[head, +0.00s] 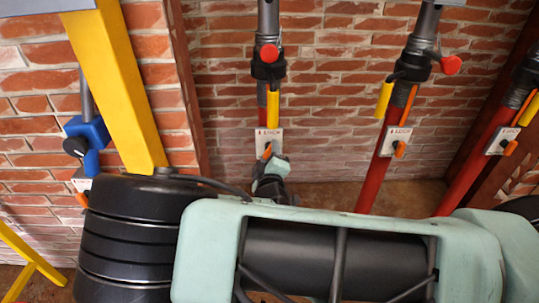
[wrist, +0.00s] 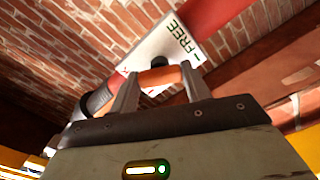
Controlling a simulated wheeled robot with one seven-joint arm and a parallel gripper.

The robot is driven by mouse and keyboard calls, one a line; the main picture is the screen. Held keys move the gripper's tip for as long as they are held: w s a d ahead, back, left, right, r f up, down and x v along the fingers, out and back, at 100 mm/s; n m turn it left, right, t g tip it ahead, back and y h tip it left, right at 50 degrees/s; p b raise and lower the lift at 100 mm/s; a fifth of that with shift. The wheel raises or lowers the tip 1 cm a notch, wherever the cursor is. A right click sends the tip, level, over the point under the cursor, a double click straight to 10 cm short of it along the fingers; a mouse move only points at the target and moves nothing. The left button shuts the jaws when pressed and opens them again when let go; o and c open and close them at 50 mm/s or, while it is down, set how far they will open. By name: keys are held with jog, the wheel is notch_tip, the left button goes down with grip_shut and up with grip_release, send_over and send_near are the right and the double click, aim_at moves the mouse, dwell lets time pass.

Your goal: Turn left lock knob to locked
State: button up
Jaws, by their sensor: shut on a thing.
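My gripper (head: 270,172) is in front of the prop left of the picture's middle, just below its white plate (head: 268,141) marked LOCK. In the wrist view, its two fingers (wrist: 157,85) are shut on an orange lock knob (wrist: 158,76), one on each side. The same knob shows in the head view (head: 267,150), partly hidden by my gripper. In the wrist view, the white plate (wrist: 170,50) behind the knob shows the word FREE in green. The knob's exact angle against the marks is hard to tell.
Two props to the right carry similar plates (head: 396,140) (head: 501,140) and orange knobs (head: 399,149) (head: 509,147). Yellow (head: 272,105) and red (head: 268,53) handles stick out above the held knob. A yellow diagonal beam (head: 118,80) and brick wall (head: 225,110) stand at left.

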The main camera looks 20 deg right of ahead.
jog(key=n, duration=0.5)
jog(key=shift+n, duration=0.3)
dwell(0.5)
jog(key=o, duration=1)
jog(key=shift+s, duration=0.15)
jog(key=v, duration=1.7)
jog(key=shift+b, duration=0.35)
